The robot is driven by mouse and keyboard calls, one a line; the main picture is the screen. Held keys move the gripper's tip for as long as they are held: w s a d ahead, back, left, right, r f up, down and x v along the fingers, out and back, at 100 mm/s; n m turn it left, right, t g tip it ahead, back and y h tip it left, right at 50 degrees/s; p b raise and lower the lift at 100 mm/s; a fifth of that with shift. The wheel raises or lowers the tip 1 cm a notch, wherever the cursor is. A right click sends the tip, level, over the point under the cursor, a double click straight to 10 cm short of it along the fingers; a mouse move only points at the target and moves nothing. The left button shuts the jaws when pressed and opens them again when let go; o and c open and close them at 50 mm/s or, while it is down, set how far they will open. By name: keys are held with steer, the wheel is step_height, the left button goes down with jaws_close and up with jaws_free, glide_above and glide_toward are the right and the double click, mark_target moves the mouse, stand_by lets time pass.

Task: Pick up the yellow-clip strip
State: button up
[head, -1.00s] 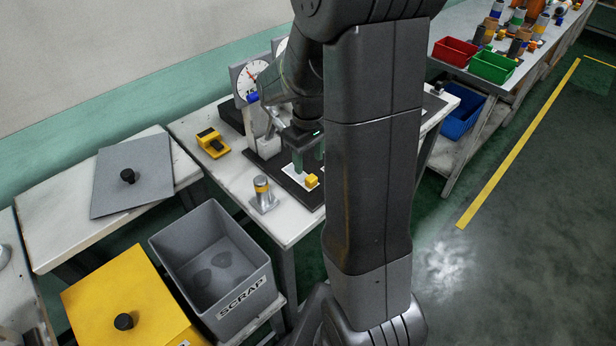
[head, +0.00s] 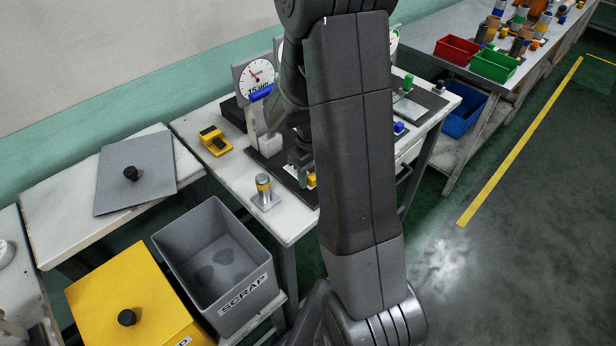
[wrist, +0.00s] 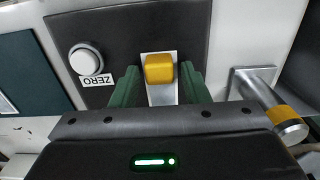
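The yellow clip (wrist: 159,68) sits at the end of a pale strip (wrist: 163,95) on a dark pad (wrist: 128,22). In the wrist view the two green fingers of my gripper (wrist: 157,88) stand apart, one on each side of the strip just below the clip. A gap shows between each finger and the strip. In the head view my gripper (head: 301,165) is over the dark pad, and only a bit of the yellow clip (head: 311,180) shows beside my arm. My arm hides most of the strip there.
A metal post with a yellow band (head: 264,192) stands near the table corner, close to the pad. A white ZERO button (wrist: 86,60) is on the pad. A yellow device (head: 215,140) and a dial gauge (head: 257,77) stand behind. A grey SCRAP bin (head: 212,262) is below left.

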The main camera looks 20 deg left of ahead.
steer(key=c, duration=0.8)
steer(key=shift+o, duration=0.2)
